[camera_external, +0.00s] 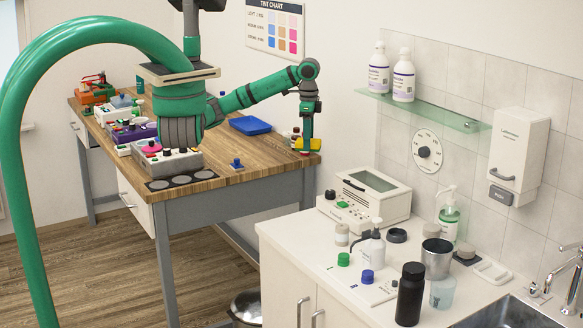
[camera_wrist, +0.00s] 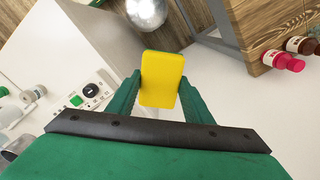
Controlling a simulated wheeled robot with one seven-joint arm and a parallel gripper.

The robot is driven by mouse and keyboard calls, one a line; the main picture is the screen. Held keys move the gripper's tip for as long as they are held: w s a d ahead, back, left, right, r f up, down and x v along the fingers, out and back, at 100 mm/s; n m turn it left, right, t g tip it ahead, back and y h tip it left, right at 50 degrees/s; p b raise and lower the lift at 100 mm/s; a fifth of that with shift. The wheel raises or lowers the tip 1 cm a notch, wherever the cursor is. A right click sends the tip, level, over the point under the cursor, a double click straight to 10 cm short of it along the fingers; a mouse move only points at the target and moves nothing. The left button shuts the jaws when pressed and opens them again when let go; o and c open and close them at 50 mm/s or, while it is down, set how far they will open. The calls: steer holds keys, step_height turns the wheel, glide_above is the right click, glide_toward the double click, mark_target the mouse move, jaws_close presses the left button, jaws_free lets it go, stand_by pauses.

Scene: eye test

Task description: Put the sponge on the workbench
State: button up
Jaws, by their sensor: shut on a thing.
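The yellow sponge (camera_wrist: 162,78) is held between the green fingers of my gripper (camera_wrist: 160,98) in the wrist view. In the external view the sponge (camera_external: 314,144) shows as a small yellow patch at the tip of my gripper (camera_external: 306,142), in front of the right end of the workbench. The wood-topped workbench (camera_external: 240,150) stands at the left and back. In the wrist view the workbench corner (camera_wrist: 262,50) lies to the right of the sponge, apart from it in the picture. The sponge's height above the top cannot be told.
Bottles (camera_wrist: 300,46) stand near the workbench edge. A blue tray (camera_external: 250,125), a small blue piece (camera_external: 237,164) and several devices sit on the bench. The white counter (camera_external: 300,237) in front holds a toaster-like device (camera_external: 368,196), bottles and cups. Bare wood shows at the bench's front right.

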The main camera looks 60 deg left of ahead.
steer(key=s+a+n, duration=0.4)
steer(key=s+a, duration=0.2)
steer(key=a, duration=0.6)
steer(key=s+a+n, duration=0.4)
steer(key=s+a, duration=0.2)
steer(key=a, duration=0.5)
glide_above(261, 158)
steer(key=f, duration=0.8)
steer(key=shift+s+d+f, duration=0.25)
steer(key=shift+s+f, duration=0.05)
steer(key=shift+f, duration=0.1)
steer(key=shift+w+a+f, duration=0.3)
steer(key=shift+w+f, duration=0.05)
steer(key=shift+f, duration=0.3)
steer(key=shift+w+a+f, duration=0.1)
steer(key=shift+f, duration=1.55)
steer(key=shift+f, duration=0.15)
steer(key=o, duration=1)
